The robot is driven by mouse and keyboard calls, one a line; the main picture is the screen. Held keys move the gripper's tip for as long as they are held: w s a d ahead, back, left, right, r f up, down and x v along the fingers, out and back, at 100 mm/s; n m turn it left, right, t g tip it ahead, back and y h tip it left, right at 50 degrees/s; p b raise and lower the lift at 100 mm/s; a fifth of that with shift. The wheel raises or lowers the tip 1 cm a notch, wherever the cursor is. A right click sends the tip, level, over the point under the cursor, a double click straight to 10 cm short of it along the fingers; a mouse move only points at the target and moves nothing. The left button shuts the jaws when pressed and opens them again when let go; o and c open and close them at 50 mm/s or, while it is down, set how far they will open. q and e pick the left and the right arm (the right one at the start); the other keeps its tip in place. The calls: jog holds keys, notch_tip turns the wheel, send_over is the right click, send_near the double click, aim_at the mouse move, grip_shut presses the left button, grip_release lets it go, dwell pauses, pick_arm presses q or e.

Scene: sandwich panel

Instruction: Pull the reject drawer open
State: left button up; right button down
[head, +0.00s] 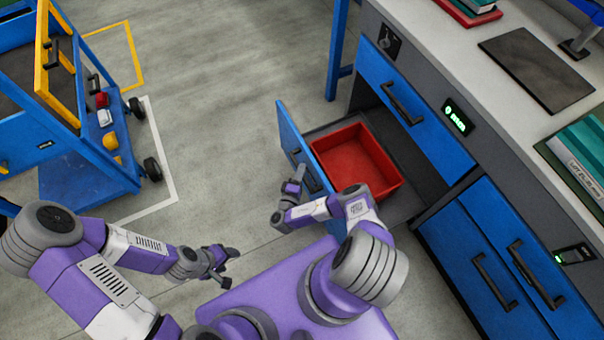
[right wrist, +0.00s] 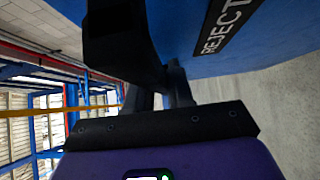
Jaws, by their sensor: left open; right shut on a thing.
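The reject drawer (head: 289,124) stands pulled out of the cabinet, its blue front well clear of the cabinet face. A red bin (head: 386,184) sits inside it. The dark handle (head: 312,178) is on the outer face of the front. My right gripper (head: 296,184) is at this handle and shut on it; my own arm hides part of the grip. In the right wrist view, the blue front with its REJECT label (right wrist: 226,24) is close above the dark fingers. My left gripper (head: 217,267) is open and empty, away from the drawer above the floor.
A blue cart (head: 85,178) with a yellow-edged door stands at the left. Closed blue drawers and doors (head: 408,108) line the cabinet at the right. Its worktop (head: 470,55) carries a dark mat and teal items. The floor between cart and drawer is clear.

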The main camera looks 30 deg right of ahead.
jog(key=c, duration=1.1)
grip_release()
